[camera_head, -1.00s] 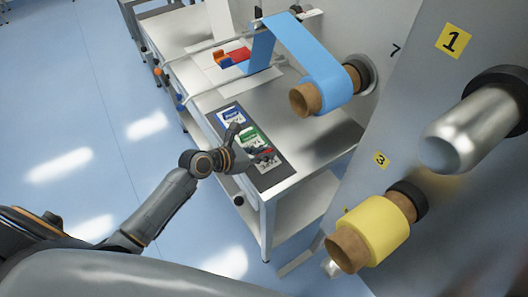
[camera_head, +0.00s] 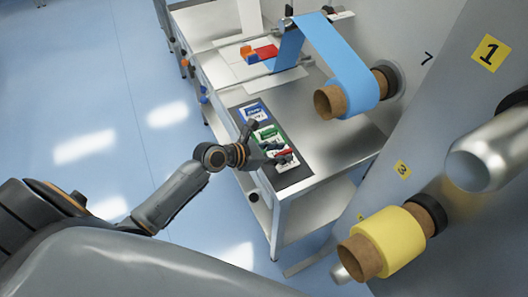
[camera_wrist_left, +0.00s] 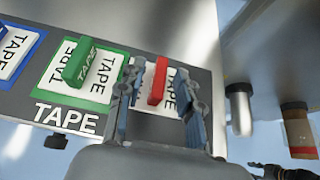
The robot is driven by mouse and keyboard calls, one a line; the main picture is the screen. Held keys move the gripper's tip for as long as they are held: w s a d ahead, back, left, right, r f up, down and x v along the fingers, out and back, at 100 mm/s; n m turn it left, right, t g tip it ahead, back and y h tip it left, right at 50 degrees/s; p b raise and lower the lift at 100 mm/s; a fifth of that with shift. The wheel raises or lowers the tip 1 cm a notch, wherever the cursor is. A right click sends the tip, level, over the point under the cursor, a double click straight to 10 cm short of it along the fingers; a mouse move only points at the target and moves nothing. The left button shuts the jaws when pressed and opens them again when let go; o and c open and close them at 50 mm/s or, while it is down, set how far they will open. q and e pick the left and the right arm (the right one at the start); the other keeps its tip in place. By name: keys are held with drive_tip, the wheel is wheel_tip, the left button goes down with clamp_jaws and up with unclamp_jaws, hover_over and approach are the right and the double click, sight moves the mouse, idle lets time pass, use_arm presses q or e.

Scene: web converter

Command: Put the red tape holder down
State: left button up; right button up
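The red tape holder (camera_head: 284,153) is at the near end of the dark tape board (camera_head: 297,174) on the metal table. In the left wrist view the red holder (camera_wrist_left: 159,80) stands over a white label in a red-bordered slot. My left gripper (camera_head: 267,141) is over this end of the board. Its two fingers (camera_wrist_left: 158,74) are apart, one on each side of the red holder, with white label showing in the gaps. The green holder (camera_wrist_left: 82,62) sits in its slot to the left.
A blue-bordered slot (camera_wrist_left: 12,48) is at the board's far end. Red, orange and blue pieces (camera_head: 260,53) lie further back on the table. Rolls of blue film (camera_head: 348,85) and yellow tape (camera_head: 388,244) stick out from the machine at the right.

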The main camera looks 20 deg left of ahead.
use_arm(q)
drive_tip(key=v, duration=1.1)
drive_tip(key=s+a+f+m+g+y, duration=0.1)
drive_tip(key=s+a+f+m+y, duration=0.2)
drive_tip(key=f, duration=0.7)
drive_tip(key=s+a+f+m+g+y, duration=0.1)
drive_tip(key=s+a+f+m, duration=0.2)
drive_tip(key=f, duration=0.8)
drive_tip(key=s+a+f+m+g+y, duration=0.15)
drive_tip(key=f+m, duration=0.35)
drive_tip(key=f, duration=0.5)
drive_tip(key=s+d+f+m+g, duration=0.1)
drive_tip(key=s+d+f+m, duration=0.1)
drive_tip(key=s+f+m, duration=0.4)
drive_tip(key=s+d+f+m+g+y, duration=0.1)
drive_tip(key=s+f+m, duration=0.5)
drive_tip(key=s, duration=0.7)
drive_tip(key=s+d+f+m+g+y, duration=0.1)
drive_tip(key=s+d+f+m+g, duration=0.2)
drive_tip(key=s+f+m, duration=0.3)
drive_tip(key=s+d+m, duration=0.1)
drive_tip(key=s+m, duration=0.1)
drive_tip(key=s, duration=0.1)
drive_tip(key=shift+s+f+b, duration=0.25)
drive_tip(key=shift+b, duration=0.15)
drive_tip(key=shift+d, duration=0.15)
